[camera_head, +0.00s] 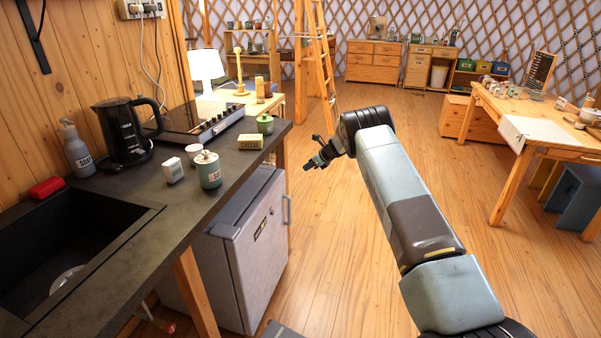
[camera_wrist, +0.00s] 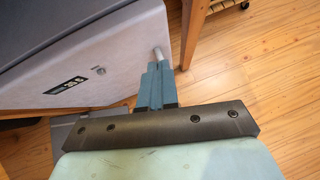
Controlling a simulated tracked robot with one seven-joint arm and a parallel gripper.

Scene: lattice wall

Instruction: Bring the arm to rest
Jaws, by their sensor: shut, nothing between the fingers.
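My arm (camera_head: 405,205) reaches up and forward over the wooden floor in the head view, bending at a dark joint. My gripper (camera_head: 313,160) is at its far end, to the right of the counter's edge, in free air. In the wrist view my gripper's blue-grey fingers (camera_wrist: 157,78) lie together, shut with nothing between them. Behind them are the small fridge's door and handle. I cannot tell how far the fingertips are from the handle.
The dark counter (camera_head: 225,140) on the left carries a kettle (camera_head: 124,130), a soap bottle (camera_head: 77,150) and several small containers. The grey fridge (camera_head: 245,245) stands under it. A wooden table (camera_head: 545,120) is at right. Open floor (camera_head: 440,165) lies between.

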